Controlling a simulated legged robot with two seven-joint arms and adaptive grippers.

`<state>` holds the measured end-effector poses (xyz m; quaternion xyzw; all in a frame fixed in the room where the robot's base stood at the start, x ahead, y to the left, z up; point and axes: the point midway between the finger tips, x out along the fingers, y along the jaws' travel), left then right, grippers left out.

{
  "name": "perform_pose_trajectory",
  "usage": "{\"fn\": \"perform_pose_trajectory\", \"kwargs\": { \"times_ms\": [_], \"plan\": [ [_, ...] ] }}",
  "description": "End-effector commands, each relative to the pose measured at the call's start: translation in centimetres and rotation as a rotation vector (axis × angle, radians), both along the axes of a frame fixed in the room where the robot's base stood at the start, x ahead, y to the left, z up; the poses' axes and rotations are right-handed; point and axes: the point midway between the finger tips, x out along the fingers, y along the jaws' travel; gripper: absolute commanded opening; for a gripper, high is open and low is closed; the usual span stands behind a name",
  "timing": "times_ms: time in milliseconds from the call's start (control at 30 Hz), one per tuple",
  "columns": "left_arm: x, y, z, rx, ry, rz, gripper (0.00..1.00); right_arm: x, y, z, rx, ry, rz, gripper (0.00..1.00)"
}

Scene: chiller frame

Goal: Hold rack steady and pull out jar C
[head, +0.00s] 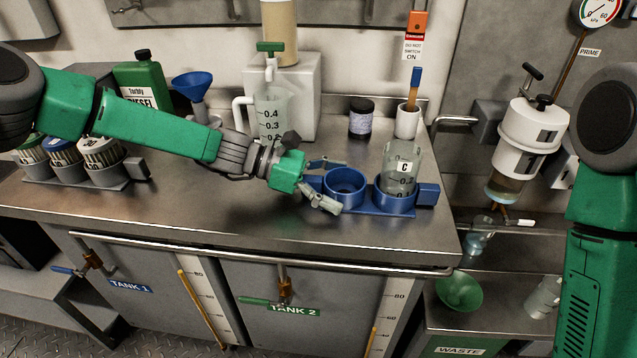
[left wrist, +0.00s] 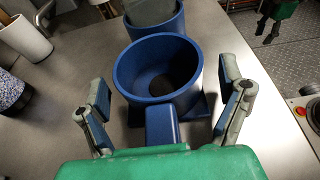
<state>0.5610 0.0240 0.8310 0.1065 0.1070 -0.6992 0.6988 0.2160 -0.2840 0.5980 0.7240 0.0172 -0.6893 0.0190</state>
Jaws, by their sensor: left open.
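The blue rack (head: 378,209) stands on the steel counter, with two round cups and a tab at each end. Its near cup (left wrist: 155,70) is empty in the left wrist view. Jar C (head: 402,160), clear with a white C label, stands upright in the right cup. It also shows in the left wrist view (left wrist: 152,12), cut off by the top edge. My left gripper (head: 329,184) is open at the rack's left end, its fingers either side of the left tab (left wrist: 162,126), with gaps visible. My right gripper (left wrist: 276,20) seems partly visible there, too small to read.
Behind the rack stand a dark-lidded jar (head: 361,118) and a white cup (head: 408,122) holding a brush. A measuring jug (head: 270,112) stands behind my left wrist. The counter's front rail (head: 250,252) runs below. Bare counter lies in front of the rack.

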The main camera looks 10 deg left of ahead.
Motion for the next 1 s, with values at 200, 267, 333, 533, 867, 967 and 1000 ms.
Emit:
{"fn": "perform_pose_trajectory", "kwargs": {
  "times_ms": [200,267,333,533,867,967,1000],
  "plan": [
    [0.0,-1.3,-0.6,0.001,0.001,0.0,0.88,0.0,0.0,-0.3,0.0,0.0,0.0,0.34],
    [0.0,-1.5,-0.6,0.001,0.001,0.0,0.88,0.0,0.0,-0.3,0.0,0.0,0.0,0.34],
    [0.0,-1.5,-0.6,0.001,0.001,0.0,0.88,0.0,0.0,-0.3,0.0,0.0,0.0,0.34],
    [0.0,-1.6,-0.6,0.002,0.001,0.0,0.88,0.0,0.0,-0.3,0.0,-0.001,0.0,0.34],
    [0.0,-1.5,-0.6,0.001,0.0,0.0,0.54,0.0,0.0,-0.3,0.0,-0.001,0.0,0.34],
    [0.0,-1.5,-0.5,0.001,0.0,0.0,0.54,0.0,0.0,-0.3,0.0,-0.001,0.0,0.34],
    [0.0,-1.5,-0.5,0.001,0.0,0.0,0.54,0.0,0.0,-0.3,0.0,-0.001,0.0,0.34]
  ]
}}
